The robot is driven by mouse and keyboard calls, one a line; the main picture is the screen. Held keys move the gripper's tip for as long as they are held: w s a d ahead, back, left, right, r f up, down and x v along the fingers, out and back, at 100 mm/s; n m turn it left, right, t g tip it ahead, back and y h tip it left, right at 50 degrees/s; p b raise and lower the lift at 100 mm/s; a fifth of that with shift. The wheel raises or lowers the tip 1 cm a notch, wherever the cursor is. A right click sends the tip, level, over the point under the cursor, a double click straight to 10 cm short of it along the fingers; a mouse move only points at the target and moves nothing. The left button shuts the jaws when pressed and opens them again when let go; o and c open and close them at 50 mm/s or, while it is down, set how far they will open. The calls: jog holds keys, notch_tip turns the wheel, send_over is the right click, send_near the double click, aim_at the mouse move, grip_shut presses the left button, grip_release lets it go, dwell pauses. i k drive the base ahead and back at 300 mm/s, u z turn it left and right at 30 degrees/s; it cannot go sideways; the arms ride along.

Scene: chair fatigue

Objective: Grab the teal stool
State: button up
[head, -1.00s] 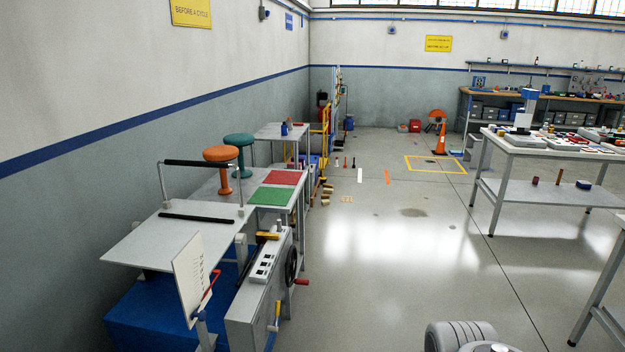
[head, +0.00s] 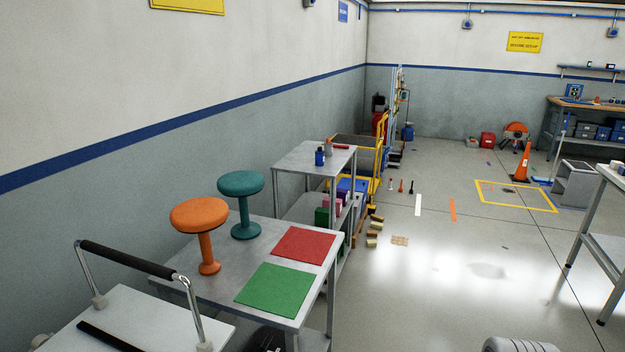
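The teal stool (head: 242,203) stands upright on a grey metal table (head: 222,278), at the left of the head view. It has a round seat, a thin stem and a round foot. An orange stool (head: 204,232) of the same shape stands upright in front of it and to the left. The two seats nearly overlap in the picture, with the teal one farther back. My gripper is not in view.
A red mat (head: 304,247) and a green mat (head: 276,290) lie right of the stools. A machine with a black-padded bar (head: 126,260) stands in front. A shelf cart (head: 314,158) stands behind the table. Open floor (head: 430,290) lies to the right.

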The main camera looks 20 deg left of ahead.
aim_at(241, 185)
jog(key=i, duration=3.25)
jog(key=u, duration=4.95)
